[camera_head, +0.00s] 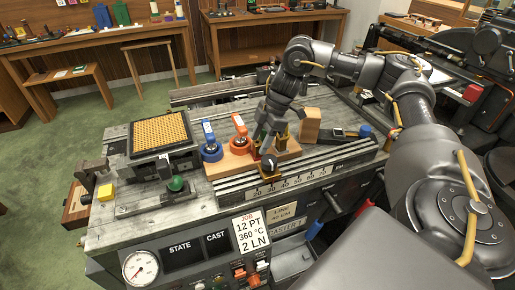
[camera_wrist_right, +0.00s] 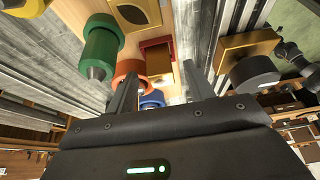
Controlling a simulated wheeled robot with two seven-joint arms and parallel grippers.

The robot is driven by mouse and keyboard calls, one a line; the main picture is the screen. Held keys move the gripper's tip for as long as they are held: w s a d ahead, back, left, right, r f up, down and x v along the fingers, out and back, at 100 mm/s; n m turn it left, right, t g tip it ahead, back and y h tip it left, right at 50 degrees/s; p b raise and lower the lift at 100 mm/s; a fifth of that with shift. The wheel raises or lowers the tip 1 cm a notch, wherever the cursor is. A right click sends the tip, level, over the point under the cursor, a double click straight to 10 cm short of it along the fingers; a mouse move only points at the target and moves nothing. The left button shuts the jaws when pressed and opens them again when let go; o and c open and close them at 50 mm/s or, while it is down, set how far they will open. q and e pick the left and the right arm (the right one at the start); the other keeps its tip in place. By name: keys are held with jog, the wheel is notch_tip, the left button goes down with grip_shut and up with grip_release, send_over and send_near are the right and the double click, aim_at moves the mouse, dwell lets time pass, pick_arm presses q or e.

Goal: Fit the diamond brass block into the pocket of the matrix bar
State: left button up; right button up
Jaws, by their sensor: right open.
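My right gripper (camera_head: 270,150) reaches down over the wooden board (camera_head: 228,165) on the console and hides part of it. In the wrist view my right gripper (camera_wrist_right: 160,90) has its two dark fingers apart, with nothing held between them. A brass-coloured block (camera_wrist_right: 247,44) lies right of the fingers, by a dark round knob (camera_wrist_right: 254,73). Another brass-coloured piece with a dark opening (camera_wrist_right: 134,13) sits at the top, on the board. I cannot tell which piece is the diamond block, or where the matrix bar's pocket is. My left gripper is not in view.
On the board stand a blue piece (camera_head: 211,143) and an orange piece (camera_head: 240,135); a green one (camera_wrist_right: 99,48) shows in the wrist view. A tan upright block (camera_head: 310,124) stands right of my gripper. A tray with a yellow grid (camera_head: 158,133) and a green button (camera_head: 176,184) lie left.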

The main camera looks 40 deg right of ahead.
jog(key=shift+a+f, duration=0.25)
jog(key=shift+f, duration=0.2)
grip_shut()
jog(key=shift+r, duration=0.15)
jog(key=shift+w+r, duration=0.1)
jog(key=shift+r, duration=0.15)
notch_tip(320, 180, up, 2)
jog(key=shift+r+b, duration=0.2)
jog(key=shift+b, duration=0.35)
jog(key=s+a+r, duration=0.9)
jog(key=s, duration=0.1)
jog(key=shift+s+a+r, duration=0.2)
jog(key=shift+s+r, duration=0.1)
jog(key=shift+r, duration=0.1)
